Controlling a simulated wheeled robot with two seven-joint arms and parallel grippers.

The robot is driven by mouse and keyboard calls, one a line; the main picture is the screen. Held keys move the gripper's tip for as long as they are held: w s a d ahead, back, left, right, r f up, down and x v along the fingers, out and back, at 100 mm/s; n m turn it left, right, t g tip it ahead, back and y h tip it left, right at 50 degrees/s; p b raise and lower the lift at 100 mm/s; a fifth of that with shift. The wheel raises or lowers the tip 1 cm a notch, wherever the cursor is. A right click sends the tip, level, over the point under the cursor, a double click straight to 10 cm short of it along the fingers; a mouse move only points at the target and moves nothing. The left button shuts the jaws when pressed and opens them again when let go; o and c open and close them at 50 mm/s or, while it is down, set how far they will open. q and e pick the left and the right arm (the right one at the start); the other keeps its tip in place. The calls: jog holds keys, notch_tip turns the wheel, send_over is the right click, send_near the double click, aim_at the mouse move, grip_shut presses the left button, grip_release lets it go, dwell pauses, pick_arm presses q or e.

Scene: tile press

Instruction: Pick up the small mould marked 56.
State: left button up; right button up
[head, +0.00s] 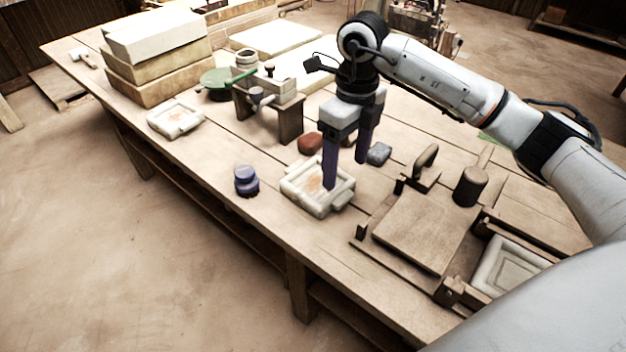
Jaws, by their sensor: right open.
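A small whitish square mould (302,197) with a reddish-brown patch inside lies on the bench near its front edge. Another similar mould (176,119) lies farther left, close to the same edge. A third pale mould-like square (508,265) sits in a wooden frame at the lower right. I cannot read the number 56 on any of them. My right gripper (346,173) points down with its two dark fingers apart, over the right part of the middle mould; nothing shows between them. One finger hides part of that mould. My left gripper is out of view.
Beside the middle mould are a blue-purple jar (246,181), a reddish lump (310,143) and a grey-blue block (378,153). A wooden press board (425,230) stands to the right, a small wooden stand (290,115) behind. Stacked slabs (160,65) fill the far left.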

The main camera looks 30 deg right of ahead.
aim_at(345, 199)
jog(key=f, duration=0.2)
jog(key=d+f, duration=0.1)
jog(key=f, duration=0.1)
jog(key=shift+f, duration=2.85)
grip_shut()
jog(key=shift+w+r, duration=0.1)
jog(key=shift+w, duration=0.05)
